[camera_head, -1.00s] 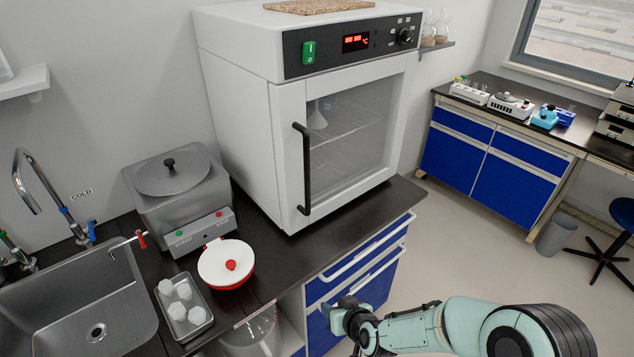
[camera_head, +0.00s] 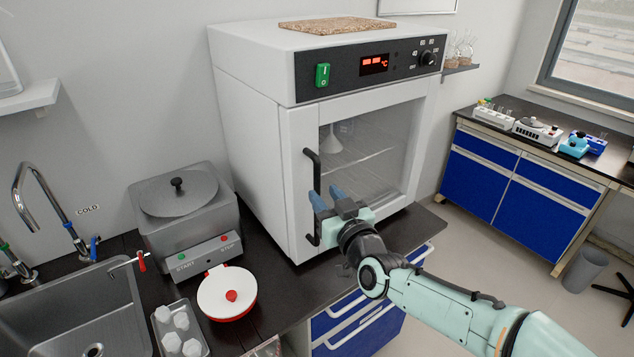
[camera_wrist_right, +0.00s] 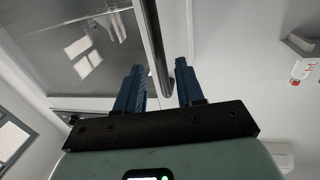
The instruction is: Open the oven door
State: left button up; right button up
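The white oven (camera_head: 255,150) stands on the dark counter. Its glass door (camera_head: 372,150) is shut, and a black vertical handle (camera_head: 312,165) is on the door's left side. My right gripper (camera_head: 327,196) is at the lower half of the handle, with blue fingers pointing at the door. In the right wrist view, the gripper (camera_wrist_right: 160,80) is open, with the handle (camera_wrist_right: 155,50) running between its two fingers and a gap visible beside it. My left gripper is out of view.
The sink (camera_head: 75,310) is at far left. Blue drawers (camera_head: 360,325) are below the oven. Open floor lies to the right.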

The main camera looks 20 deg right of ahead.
aim_at(319, 187)
jog(key=w, duration=0.3)
jog(key=w+p, duration=0.1)
jog(key=w, duration=0.1)
jog(key=shift+a, duration=0.35)
grip_shut()
